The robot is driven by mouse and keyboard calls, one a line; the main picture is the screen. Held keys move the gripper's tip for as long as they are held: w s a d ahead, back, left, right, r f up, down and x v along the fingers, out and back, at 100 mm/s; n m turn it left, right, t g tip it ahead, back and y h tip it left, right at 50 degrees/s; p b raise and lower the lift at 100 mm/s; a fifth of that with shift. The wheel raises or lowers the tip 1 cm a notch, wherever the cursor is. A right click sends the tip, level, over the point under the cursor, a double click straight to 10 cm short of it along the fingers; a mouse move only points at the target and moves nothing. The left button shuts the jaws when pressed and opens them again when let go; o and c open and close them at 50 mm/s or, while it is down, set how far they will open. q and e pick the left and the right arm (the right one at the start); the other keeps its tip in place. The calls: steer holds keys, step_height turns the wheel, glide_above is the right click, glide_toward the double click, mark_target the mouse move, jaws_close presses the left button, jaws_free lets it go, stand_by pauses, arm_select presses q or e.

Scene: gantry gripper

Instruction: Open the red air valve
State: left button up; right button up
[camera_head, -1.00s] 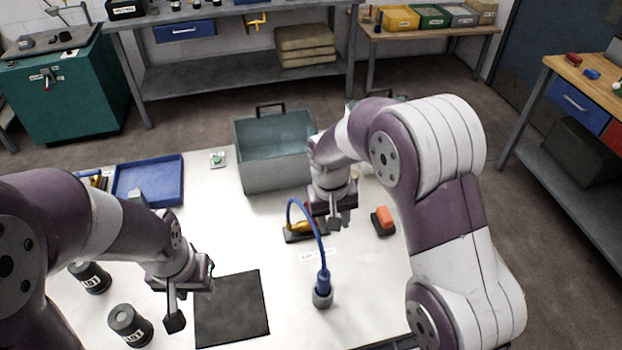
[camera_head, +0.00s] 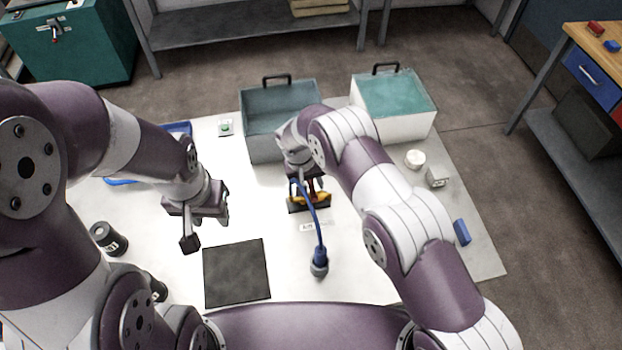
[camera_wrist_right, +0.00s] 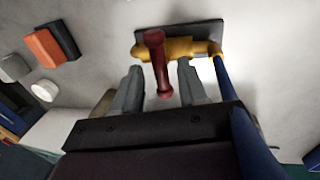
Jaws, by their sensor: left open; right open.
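The air valve has a brass-yellow body (camera_wrist_right: 178,48) on a dark base plate and a red lever handle (camera_wrist_right: 160,65). In the right wrist view the lever sticks out between the two fingers of my right gripper (camera_wrist_right: 159,72). The fingers stand apart, one on each side; contact cannot be told. In the head view the valve (camera_head: 323,197) is partly covered by my right gripper (camera_head: 303,182). My left gripper (camera_head: 206,228) is open and empty, left of the valve.
Two bins stand behind the valve, a grey one (camera_head: 262,147) and a white-and-teal one (camera_head: 410,125). A black mat (camera_head: 236,272) lies at front left. An orange block (camera_wrist_right: 43,48) lies near the valve. A black canister (camera_head: 108,238) stands at far left.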

steer(key=shift+s+f, duration=0.2)
steer(key=shift+w, duration=0.1)
steer(key=shift+w+f, duration=0.1)
jaws_close()
